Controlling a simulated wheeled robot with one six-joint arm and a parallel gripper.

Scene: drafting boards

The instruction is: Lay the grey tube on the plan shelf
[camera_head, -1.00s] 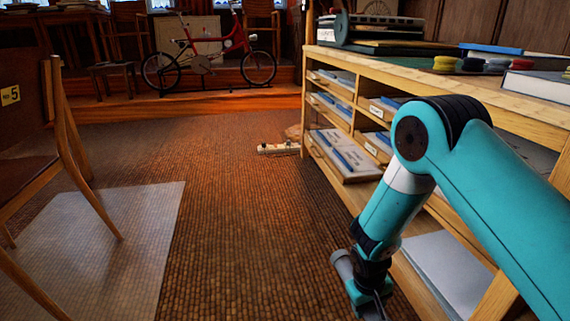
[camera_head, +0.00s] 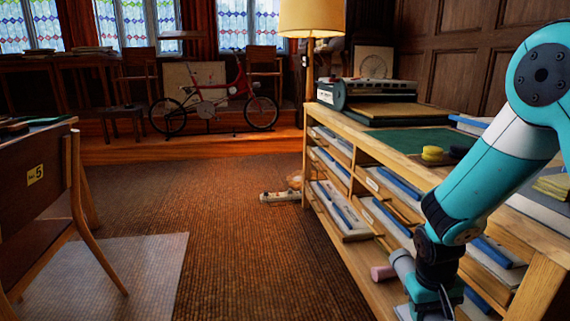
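The wooden shelf unit (camera_head: 346,128) runs along the right side, with several open compartments holding flat grey and blue items. I cannot tell which part is the plan shelf. My gripper (camera_head: 437,308) hangs in front of the unit's lower compartments, and its fingertips are cut off by the bottom edge.
A power strip (camera_head: 281,196) lies on the carpet near the unit. A red bicycle (camera_head: 215,100) stands at the back. The middle carpet is clear.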

